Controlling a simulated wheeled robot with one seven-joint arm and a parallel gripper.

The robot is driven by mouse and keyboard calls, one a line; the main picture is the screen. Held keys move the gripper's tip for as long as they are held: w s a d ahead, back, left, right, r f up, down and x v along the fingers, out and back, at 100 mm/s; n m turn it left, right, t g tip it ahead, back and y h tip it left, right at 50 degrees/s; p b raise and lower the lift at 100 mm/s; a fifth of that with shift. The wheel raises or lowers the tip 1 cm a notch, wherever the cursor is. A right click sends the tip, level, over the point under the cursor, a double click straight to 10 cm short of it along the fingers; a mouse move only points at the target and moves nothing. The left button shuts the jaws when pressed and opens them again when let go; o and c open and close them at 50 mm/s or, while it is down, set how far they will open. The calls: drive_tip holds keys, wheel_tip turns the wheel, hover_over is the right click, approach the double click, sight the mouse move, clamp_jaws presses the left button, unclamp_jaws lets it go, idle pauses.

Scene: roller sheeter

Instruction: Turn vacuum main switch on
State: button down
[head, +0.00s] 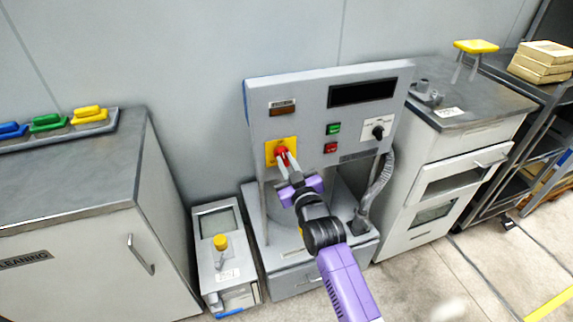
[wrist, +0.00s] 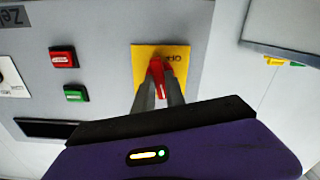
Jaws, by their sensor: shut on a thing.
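The red switch handle (head: 281,153) sits on a yellow plate (head: 271,147) at the left of the grey machine's front panel. My gripper (head: 285,160) reaches up to it from below right, its fingers on the handle. In the wrist view, the red handle (wrist: 157,71) stands between the two grey fingertips (wrist: 157,86) in front of the yellow plate (wrist: 175,53). My gripper is shut on the handle. The fingers hide part of the handle, and the lettering on the plate is too small to read surely.
The panel also bears a green button (head: 333,128), a red button (head: 330,147), a black knob (head: 378,132) and a dark display (head: 363,92). A hose (head: 384,180) hangs at its right. A small unit with a yellow knob (head: 220,241) stands left. Cabinets flank both sides.

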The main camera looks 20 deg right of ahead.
drive_tip(key=shift+f+m, duration=0.1)
drive_tip(key=shift+m, duration=1.2)
drive_tip(key=c, duration=1.4)
unclamp_jaws()
drive_tip(key=shift+s, duration=0.1)
drive_tip(key=s, duration=0.7)
drive_tip(key=shift+s, duration=0.35)
